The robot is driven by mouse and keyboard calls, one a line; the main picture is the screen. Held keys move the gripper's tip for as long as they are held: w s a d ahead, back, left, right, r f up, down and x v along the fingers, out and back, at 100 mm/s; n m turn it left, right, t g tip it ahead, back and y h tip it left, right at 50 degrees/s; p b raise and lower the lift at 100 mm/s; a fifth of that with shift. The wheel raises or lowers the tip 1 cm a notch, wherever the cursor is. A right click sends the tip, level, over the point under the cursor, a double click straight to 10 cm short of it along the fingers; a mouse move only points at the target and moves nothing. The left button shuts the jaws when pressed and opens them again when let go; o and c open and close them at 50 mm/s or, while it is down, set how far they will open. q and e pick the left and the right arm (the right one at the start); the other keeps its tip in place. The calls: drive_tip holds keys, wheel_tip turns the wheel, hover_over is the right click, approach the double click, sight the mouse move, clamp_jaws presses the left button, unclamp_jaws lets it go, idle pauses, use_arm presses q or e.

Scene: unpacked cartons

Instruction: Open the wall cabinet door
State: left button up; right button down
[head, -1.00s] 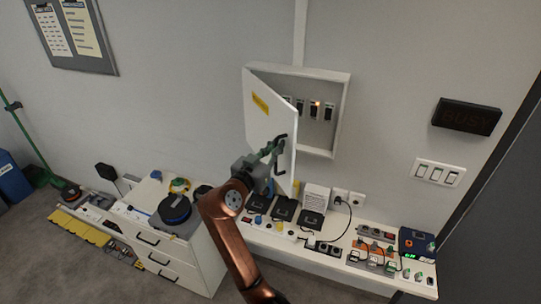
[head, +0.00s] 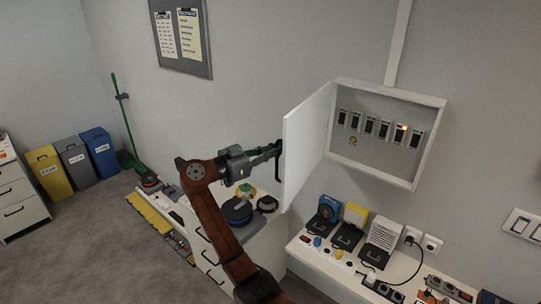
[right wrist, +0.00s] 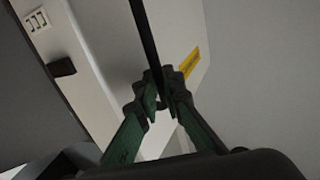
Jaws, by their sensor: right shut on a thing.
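The white wall cabinet (head: 388,174) hangs on the grey wall, with several black switches inside on its back panel. Its door (head: 310,140) is hinged on the left and stands wide open, seen at a steep angle. My right gripper (head: 271,153) is at the door's outer face, shut on the black bar handle (head: 279,158). In the right wrist view, the green fingers (right wrist: 163,95) close around the dark handle (right wrist: 146,35), and a yellow label (right wrist: 190,63) shows on the door. My left gripper is not in view.
A white bench (head: 330,284) with boxes, sockets and cables runs below the cabinet. A drawer unit (head: 262,244) with a blue reel (head: 238,211) stands below my right gripper. Bins (head: 75,165) and a green-handled broom (head: 122,115) are at the left; open floor lies between.

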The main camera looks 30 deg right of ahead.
drive_tip(key=shift+w, duration=0.4)
drive_tip(key=shift+a, duration=0.1)
drive_tip(key=c, duration=2.5)
unclamp_jaws()
drive_tip(key=shift+o, duration=0.6)
drive_tip(key=shift+d, duration=0.2)
drive_tip(key=a, duration=1.2)
drive_tip(key=shift+s, duration=0.2)
